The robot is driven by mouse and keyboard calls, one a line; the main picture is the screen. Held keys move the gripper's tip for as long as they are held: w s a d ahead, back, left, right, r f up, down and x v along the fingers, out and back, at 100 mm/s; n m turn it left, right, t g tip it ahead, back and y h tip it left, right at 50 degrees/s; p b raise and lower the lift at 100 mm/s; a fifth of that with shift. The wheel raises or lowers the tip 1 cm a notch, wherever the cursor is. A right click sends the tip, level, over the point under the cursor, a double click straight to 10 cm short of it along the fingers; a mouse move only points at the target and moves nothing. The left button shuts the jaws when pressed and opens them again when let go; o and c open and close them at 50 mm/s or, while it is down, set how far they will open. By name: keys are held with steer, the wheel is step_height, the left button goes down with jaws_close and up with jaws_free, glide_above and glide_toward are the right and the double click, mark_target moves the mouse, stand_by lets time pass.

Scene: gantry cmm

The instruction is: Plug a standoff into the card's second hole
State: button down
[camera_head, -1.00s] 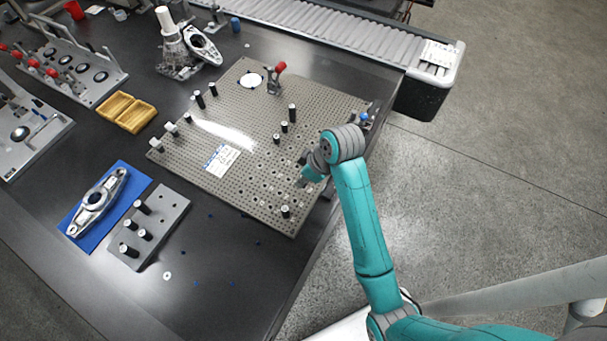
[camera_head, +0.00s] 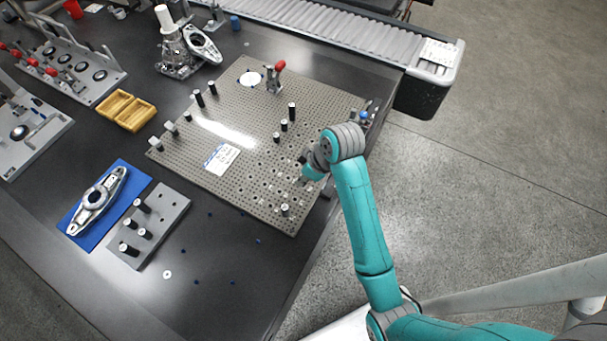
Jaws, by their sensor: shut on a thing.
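The pale card (camera_head: 221,158) lies on the grey perforated plate (camera_head: 190,170); its print is too small to read. My gripper (camera_head: 304,179) is low over the right part of the plate, pointing down, and is shut on a standoff mostly hidden by the gripper and wrist. I cannot tell whether the standoff touches a hole. One black standoff with a light top (camera_head: 285,209) stands near the plate's front corner. Several black standoffs stand upright in the grey block (camera_head: 166,226) at the front left.
Several black pins (camera_head: 292,112) stand on the plate behind my gripper. A red-handled clamp (camera_head: 274,77) stands at the back. A metal part (camera_head: 96,200) lies on a blue mat (camera_head: 137,184) at left. Yellow bins (camera_head: 122,110) sit left of the plate. The table's front is mostly clear.

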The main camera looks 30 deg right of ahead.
steer(key=shift+f, duration=0.9)
stand_by(0.4)
steer(key=c, duration=0.9)
jaws_free()
steer(key=shift+c, duration=0.2)
steer(key=shift+r, duration=0.1)
steer(key=v, duration=0.7)
steer(key=shift+r, duration=0.2)
